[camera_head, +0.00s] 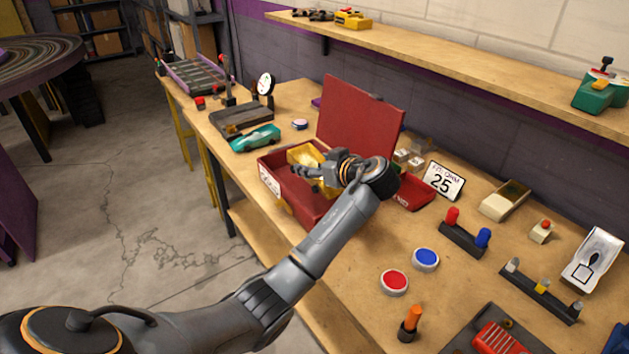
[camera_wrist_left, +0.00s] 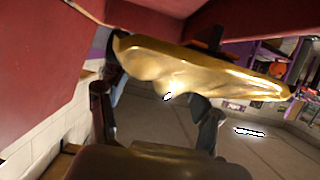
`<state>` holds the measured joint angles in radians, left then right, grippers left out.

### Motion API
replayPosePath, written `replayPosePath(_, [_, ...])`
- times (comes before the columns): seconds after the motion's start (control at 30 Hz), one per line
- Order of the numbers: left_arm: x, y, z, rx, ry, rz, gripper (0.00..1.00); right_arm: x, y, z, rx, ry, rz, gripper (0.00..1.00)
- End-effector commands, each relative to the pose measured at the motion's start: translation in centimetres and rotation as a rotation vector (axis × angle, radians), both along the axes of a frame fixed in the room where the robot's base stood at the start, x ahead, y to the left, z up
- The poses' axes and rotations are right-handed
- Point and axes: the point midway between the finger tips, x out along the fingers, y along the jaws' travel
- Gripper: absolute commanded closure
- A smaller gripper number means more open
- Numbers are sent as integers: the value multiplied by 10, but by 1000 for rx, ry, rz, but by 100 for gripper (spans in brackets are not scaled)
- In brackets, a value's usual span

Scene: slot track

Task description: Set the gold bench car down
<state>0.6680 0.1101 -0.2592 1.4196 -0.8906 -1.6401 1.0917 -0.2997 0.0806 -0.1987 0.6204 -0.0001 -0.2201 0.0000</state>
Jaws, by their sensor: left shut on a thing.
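The gold bench car (camera_head: 304,153) is in my left gripper (camera_head: 318,171), over the open red box (camera_head: 297,202) on the workbench. In the left wrist view the shiny gold car (camera_wrist_left: 190,72) lies across the fingers of the left gripper (camera_wrist_left: 158,110). The fingers are shut on it. In the head view the gripper and wrist cover part of the car, and I cannot tell whether it touches the box. My right gripper is not in view.
The box's red lid (camera_head: 360,115) stands open behind it. A teal car (camera_head: 255,138) lies to the left on the bench (camera_head: 359,246). A red tray (camera_head: 412,196) and a "25" card (camera_head: 444,180) are on the right. Red (camera_head: 394,281) and blue (camera_head: 425,258) round pieces lie in front.

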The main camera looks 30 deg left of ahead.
Motion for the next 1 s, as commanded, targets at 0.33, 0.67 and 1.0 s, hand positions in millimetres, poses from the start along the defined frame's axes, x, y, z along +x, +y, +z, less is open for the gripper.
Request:
replayPosePath(0.33, [-1,1,-29,1,0,-1,74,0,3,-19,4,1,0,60])
replayPosePath(0.67, [-1,1,-36,1,2,0,30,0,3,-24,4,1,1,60])
replayPosePath(1.0, [-1,1,-35,1,2,-1,14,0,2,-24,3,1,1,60])
